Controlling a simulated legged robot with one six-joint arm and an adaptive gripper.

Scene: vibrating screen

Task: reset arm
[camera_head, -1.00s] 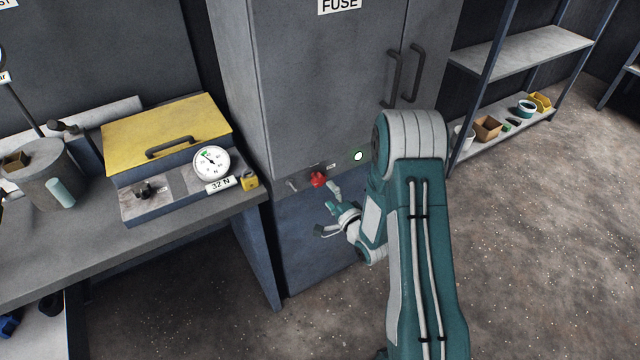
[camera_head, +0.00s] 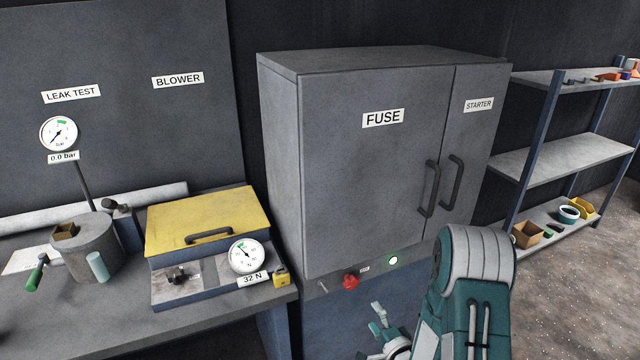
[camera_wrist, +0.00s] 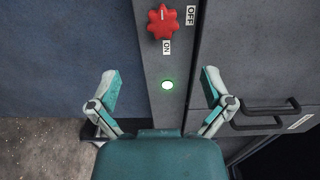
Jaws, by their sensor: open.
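My gripper (camera_wrist: 158,92) is open and empty in the wrist view, its two fingers spread to either side. In front of it is a grey cabinet strip with a red knob (camera_wrist: 166,22) and a lit green lamp (camera_wrist: 167,84). OFF and ON labels stand beside the knob. In the head view my gripper (camera_head: 382,333) is low in front of the cabinet, below the red knob (camera_head: 350,281), partly cut off by the lower edge. My arm rises at its right. The fuse cabinet (camera_head: 340,180) has both doors shut, and its lamp (camera_head: 393,260) glows.
A bench on the left holds a yellow-lidded box (camera_head: 200,220) with a 32 N gauge (camera_head: 247,256), and a grey cylinder (camera_head: 85,250). A shelf rack (camera_head: 560,160) with small containers stands at the right. Open floor lies below the rack.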

